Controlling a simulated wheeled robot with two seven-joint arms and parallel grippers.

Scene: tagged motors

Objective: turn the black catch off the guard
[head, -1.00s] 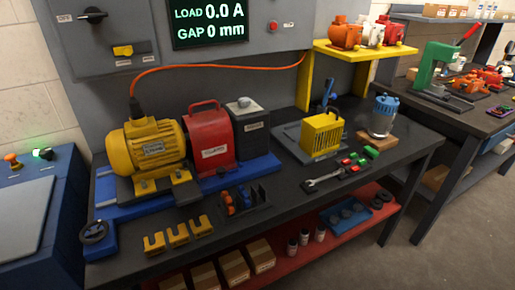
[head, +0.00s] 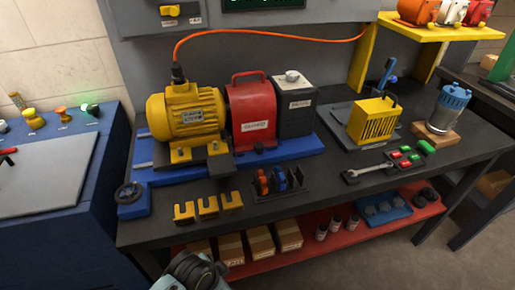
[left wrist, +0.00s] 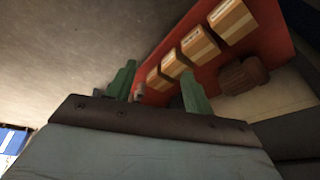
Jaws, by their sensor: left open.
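The red guard (head: 251,112), with a handle on top and a white label on its front, stands between the yellow motor (head: 187,113) and a dark grey block (head: 295,97) on a blue base. I cannot clearly make out the black catch; a small dark part shows low on the guard's front. My left gripper (left wrist: 158,70) is open in the left wrist view, its two green fingers apart with nothing between them. It is low, by the bench's lower shelf, away from the guard. A grey part of my arm shows at the bottom of the head view. My right gripper is out of view.
Yellow forked pieces (head: 208,207) and a black holder (head: 281,185) lie in front of the motor. A yellow cage (head: 374,121), wrench (head: 369,172) and blue-lidded jar (head: 447,108) are right. The red lower shelf (head: 270,255) holds boxes. An orange cable arches above.

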